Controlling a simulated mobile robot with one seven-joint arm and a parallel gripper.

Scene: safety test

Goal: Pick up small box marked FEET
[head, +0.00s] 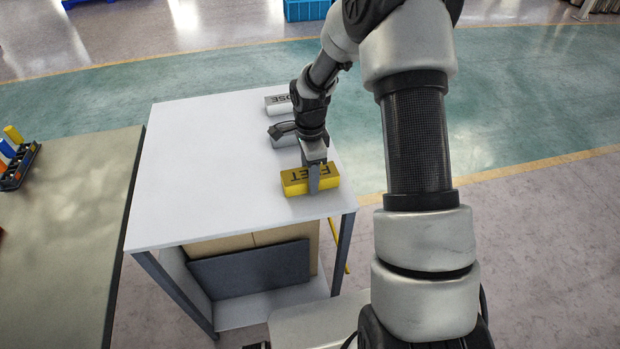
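A small yellow box marked FEET (296,183) lies on the white table top near its front right corner. My gripper (315,178) points down right over the box. One grey finger shows against the box's front side. The other finger is hidden behind the box and the gripper body, so I cannot tell whether the fingers press on it. The box looks to be resting on the table.
A white box with dark lettering ending in OSE (280,105) and a grey box (283,140) sit behind on the white table (200,170). The table's left half is clear. A second table (70,220) stands at left, with a dark holder (18,165) on it.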

